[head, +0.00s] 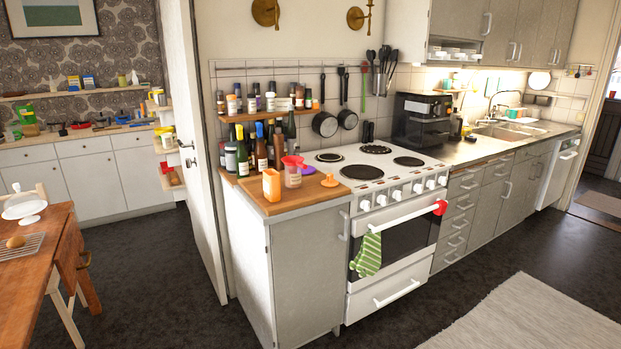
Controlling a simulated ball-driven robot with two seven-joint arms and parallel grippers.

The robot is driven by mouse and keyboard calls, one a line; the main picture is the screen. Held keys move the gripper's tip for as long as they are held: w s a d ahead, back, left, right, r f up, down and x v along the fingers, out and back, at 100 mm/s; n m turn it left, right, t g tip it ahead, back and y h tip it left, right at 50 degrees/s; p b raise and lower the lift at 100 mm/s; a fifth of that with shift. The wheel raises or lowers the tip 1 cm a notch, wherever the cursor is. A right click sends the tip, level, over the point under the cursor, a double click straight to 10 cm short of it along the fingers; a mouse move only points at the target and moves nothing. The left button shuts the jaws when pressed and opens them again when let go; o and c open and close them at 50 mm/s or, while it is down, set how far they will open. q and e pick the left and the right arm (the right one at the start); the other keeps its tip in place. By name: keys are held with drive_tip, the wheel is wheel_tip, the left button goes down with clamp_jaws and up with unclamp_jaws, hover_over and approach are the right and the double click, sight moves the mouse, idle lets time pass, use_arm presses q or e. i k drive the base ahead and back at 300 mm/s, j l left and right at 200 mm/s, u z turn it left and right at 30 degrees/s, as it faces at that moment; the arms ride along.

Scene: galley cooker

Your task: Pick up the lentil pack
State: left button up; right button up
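An orange pack (271,186) stands upright near the front left of the wooden counter top (310,194), left of the cooker. It may be the lentil pack, but I cannot read a label. A green pack (27,118) also stands far off on the left-hand counter, too small to identify. Neither of my grippers is in view, and nothing is seen touching the orange pack.
The white cooker (375,180) is to the right. A wooden table (50,260) is at left. Dark floor (170,285) between is clear.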

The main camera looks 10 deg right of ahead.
sight(272, 185)
drive_tip(key=i+l+z, duration=0.15)
drive_tip(key=i+z, duration=0.15)
drive_tip(key=i, duration=0.3)
drive_tip(key=i+z, duration=0.35)
drive_tip(key=i, duration=0.25)
